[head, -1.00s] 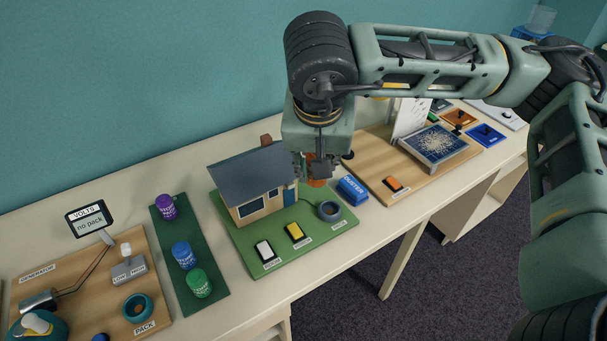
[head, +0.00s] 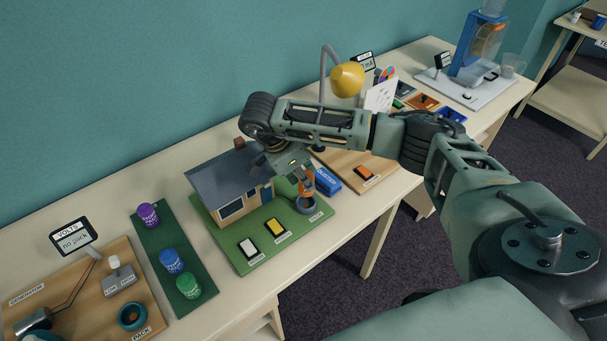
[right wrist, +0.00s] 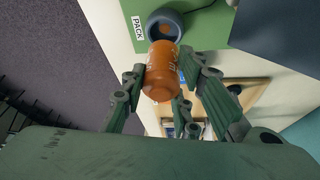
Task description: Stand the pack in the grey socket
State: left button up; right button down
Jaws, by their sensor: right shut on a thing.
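The orange pack (head: 306,188) is held in my right gripper (head: 299,180), just above the grey socket (head: 307,207) on the green house board. In the right wrist view the pack (right wrist: 162,72) sits between the fingers of my gripper (right wrist: 178,85), with its far end close to the socket (right wrist: 164,22). The far end overlaps the socket's edge in that view; I cannot tell whether they touch. The socket's ring looks open, with a "PACK" label beside it. My left gripper is not in view.
A blue block (head: 327,181) lies right of the socket. Purple (head: 148,214), blue (head: 171,261) and green (head: 188,286) packs stand on a dark green strip at left. A teal socket (head: 132,316) is on the generator board.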

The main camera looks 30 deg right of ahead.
aim_at(304, 192)
jog(key=shift+f+b, duration=1.3)
jog(key=shift+f, duration=1.15)
jog(key=shift+f+b, duration=0.6)
jog(key=shift+b, duration=0.2)
jog(key=c, duration=1.6)
grip_release()
jog(key=shift+c, duration=0.2)
jog(key=shift+r, duration=0.15)
